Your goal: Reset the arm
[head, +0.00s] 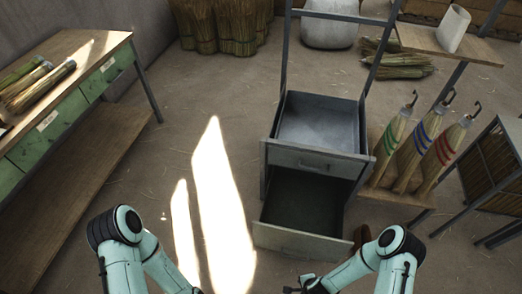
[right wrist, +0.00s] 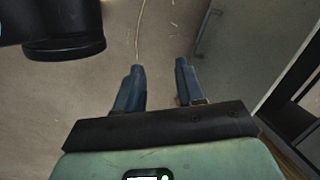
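My right arm reaches in at the bottom right of the head view. Its gripper (head: 296,286) is at the bottom edge, just below the open lower drawer (head: 288,238). In the right wrist view the two blue fingers of the right gripper (right wrist: 159,68) stand apart with nothing between them, over bare floor. A grey panel with a handle (right wrist: 209,32) is close by on the right there. My left arm shows at the bottom left of the head view, bent down over the floor; its gripper is out of the frame.
A metal stand with an open upper drawer (head: 318,124) is ahead. Several brooms with green, blue and red bands (head: 415,148) stand to its right. A green-drawered workbench (head: 75,48) holding straw bundles (head: 38,84) is at left. Sunlit floor (head: 218,215) between them is clear.

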